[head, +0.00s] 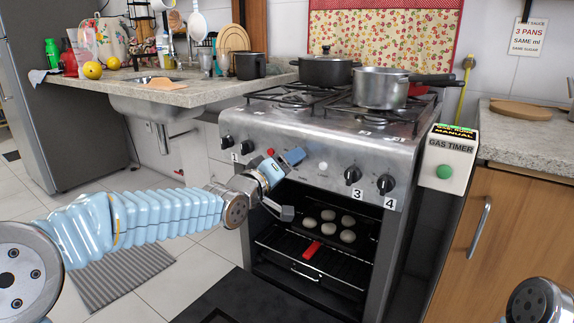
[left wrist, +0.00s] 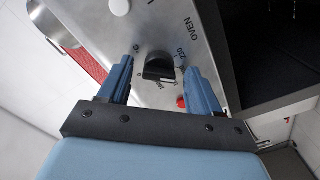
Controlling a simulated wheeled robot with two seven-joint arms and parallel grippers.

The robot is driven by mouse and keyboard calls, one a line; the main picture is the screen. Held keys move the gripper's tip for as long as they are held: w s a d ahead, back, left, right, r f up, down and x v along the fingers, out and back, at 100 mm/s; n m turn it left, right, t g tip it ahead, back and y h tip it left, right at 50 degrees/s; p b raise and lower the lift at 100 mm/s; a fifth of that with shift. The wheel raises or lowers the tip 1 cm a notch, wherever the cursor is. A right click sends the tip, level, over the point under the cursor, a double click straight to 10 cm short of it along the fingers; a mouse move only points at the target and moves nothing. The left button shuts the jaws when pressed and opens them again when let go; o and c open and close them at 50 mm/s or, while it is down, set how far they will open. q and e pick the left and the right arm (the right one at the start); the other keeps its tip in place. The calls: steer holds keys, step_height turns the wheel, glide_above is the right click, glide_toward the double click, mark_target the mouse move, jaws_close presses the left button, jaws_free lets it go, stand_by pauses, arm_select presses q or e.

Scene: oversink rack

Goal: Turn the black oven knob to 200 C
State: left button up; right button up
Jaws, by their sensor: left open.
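The black oven knob (left wrist: 159,68) shows in the left wrist view on the metal panel, beside the word OVEN and small dial numbers. I cannot read its exact setting. My left gripper (left wrist: 158,78) is open, with one blue finger on each side of the knob; I cannot tell whether they touch it. In the head view my left gripper (head: 290,183) is at the front panel of the stove (head: 335,148) and hides the oven knob. My right gripper is out of view.
Other black knobs (head: 352,175) line the panel, with a red button (left wrist: 181,102) and a white button (head: 322,166). The oven below is open, with several pale rolls (head: 328,215) on a tray. Pots (head: 380,88) stand on top. A gas timer (head: 446,160) is at right.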

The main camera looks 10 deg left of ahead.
arm_select(q)
steer(key=v, duration=1.4)
steer(key=shift+p, duration=0.4)
steer(key=shift+w, duration=0.1)
